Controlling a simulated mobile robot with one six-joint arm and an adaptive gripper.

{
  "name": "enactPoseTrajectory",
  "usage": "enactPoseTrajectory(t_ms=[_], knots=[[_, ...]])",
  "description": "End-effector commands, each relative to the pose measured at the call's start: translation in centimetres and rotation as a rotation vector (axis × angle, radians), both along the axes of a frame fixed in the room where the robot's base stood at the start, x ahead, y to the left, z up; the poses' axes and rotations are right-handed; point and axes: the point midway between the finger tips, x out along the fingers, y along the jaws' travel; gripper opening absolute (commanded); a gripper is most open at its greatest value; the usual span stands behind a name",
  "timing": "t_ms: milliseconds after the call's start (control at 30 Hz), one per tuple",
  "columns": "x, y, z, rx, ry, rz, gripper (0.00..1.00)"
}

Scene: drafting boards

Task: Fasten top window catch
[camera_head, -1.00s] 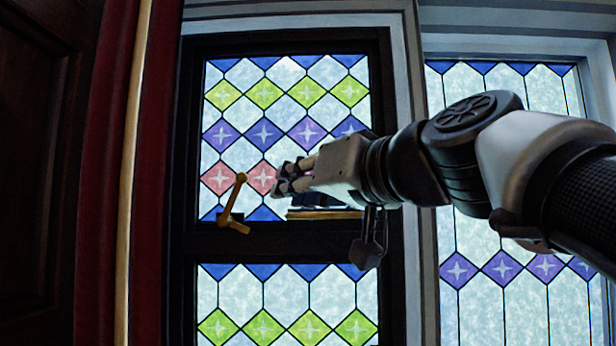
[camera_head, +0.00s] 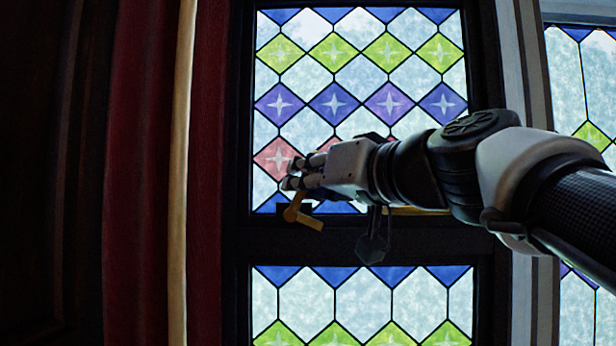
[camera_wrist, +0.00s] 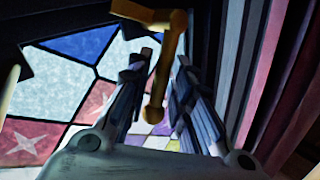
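The top window catch (camera_head: 304,218) is a brass-coloured bent handle on the dark rail at the bottom of the upper stained-glass pane (camera_head: 360,75). In the head view its upper arm reaches up to my gripper (camera_head: 289,178), whose fingers partly hide it. In the wrist view the catch (camera_wrist: 167,57) runs down between my two dark fingers, its rounded end low between them. The fingers stand apart with visible gaps on both sides of the handle, so my gripper is open around it and not closed on it.
A dark frame (camera_head: 240,150) surrounds the panes. A lower stained-glass pane (camera_head: 350,300) is below the rail. A red curtain (camera_head: 140,180) hangs to the left, with a pale vertical strip (camera_head: 182,170) beside it. Another window (camera_head: 578,75) is at the right.

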Motion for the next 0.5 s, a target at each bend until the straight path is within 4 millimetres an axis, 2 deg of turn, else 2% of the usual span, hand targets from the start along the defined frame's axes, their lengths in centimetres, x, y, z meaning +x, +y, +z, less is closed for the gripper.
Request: enactPoseTrajectory(t_ms=[367, 500], knots=[[0.12, -0.05, -0.02, 0.0, 0.0, 0.0, 0.21], [0.12, -0.05, -0.03, 0.0, 0.0, 0.0, 0.13]])
